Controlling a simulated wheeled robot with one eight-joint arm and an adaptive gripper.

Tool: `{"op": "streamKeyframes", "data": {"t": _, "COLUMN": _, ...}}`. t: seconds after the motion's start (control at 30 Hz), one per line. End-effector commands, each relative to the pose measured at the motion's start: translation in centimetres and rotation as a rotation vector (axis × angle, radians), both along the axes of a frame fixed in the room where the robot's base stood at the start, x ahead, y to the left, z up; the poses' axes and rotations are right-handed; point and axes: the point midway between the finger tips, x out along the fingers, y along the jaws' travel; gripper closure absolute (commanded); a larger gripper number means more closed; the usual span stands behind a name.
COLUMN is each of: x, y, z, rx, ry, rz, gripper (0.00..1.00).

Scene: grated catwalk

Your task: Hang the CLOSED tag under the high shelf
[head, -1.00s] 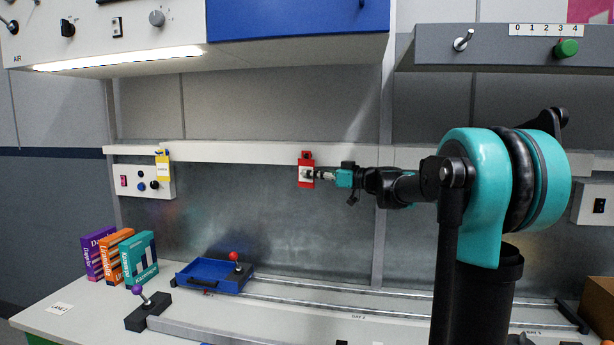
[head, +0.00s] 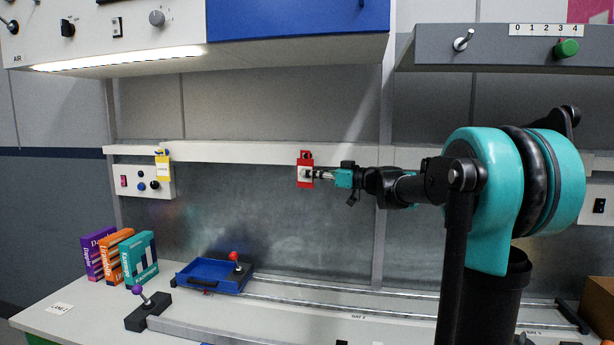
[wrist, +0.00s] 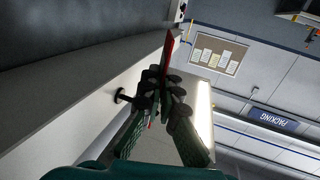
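A red tag (head: 304,179) with a pale patch hangs in front of the white rail (head: 240,152) on the back wall; its lettering is too small to read. My gripper (head: 313,174) is shut on the tag from the right. In the wrist view the fingertips (wrist: 165,84) meet on the red tag (wrist: 168,48), seen nearly edge-on. A dark peg (wrist: 122,96) sticks out of a pale surface just left of the fingers, apart from the tag. I cannot tell whether the tag touches the rail.
A yellow tag (head: 162,168) hangs at the rail's left, by a switch box (head: 140,181). Overhead are a lit cabinet (head: 105,48) and a grey shelf unit (head: 500,47). Below are boxes (head: 140,259), a blue tray (head: 208,276) and a purple-knobbed lever (head: 138,291). Space before the metal panel is clear.

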Motion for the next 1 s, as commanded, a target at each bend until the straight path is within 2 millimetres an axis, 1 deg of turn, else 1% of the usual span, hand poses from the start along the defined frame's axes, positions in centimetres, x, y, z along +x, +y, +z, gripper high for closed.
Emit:
{"op": "streamKeyframes", "data": {"t": 0.47, "x": -1.2, "y": 0.2, "z": 0.6, "rx": 0.0, "ry": 0.0, "rz": 0.0, "gripper": 1.0}}
{"op": "streamKeyframes", "data": {"t": 1.0, "x": -1.6, "y": 0.3, "z": 0.6, "rx": 0.0, "ry": 0.0, "rz": 0.0, "gripper": 1.0}}
